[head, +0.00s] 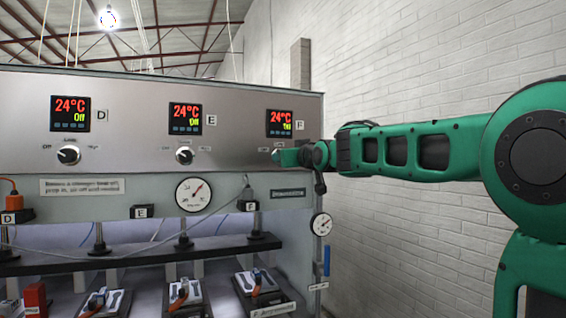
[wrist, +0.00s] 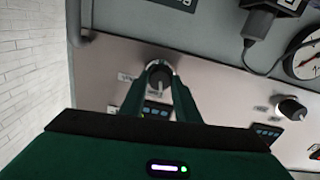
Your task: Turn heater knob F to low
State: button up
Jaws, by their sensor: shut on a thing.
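Heater knob F is a round dark knob, seen in the wrist view (wrist: 160,74) with a light rim around it. Its pale mark appears to point down in that view, towards the display beside it. My gripper (wrist: 160,80) is shut on the knob, one green finger on each side. In the head view my gripper (head: 279,156) reaches the panel below display F (head: 280,123) and hides the knob. Display F reads 24°C in red, with a short yellow line beneath that is hard to read. Label F (head: 300,126) sits right of the display.
Knob E (head: 184,155) and knob D (head: 69,155) are to the left on the same panel; their displays read 24°C and Off. A round gauge (head: 194,194) and a cable hang below. A white brick wall (head: 420,60) is behind my arm on the right.

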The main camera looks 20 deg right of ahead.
jog(key=shift+f+m, duration=0.2)
jog(key=shift+m, duration=1.5)
jog(key=o, duration=1)
jog(key=shift+o, duration=0.2)
jog(key=shift+r, duration=0.1)
jog(key=s, duration=1)
jog(key=shift+s, duration=0.3)
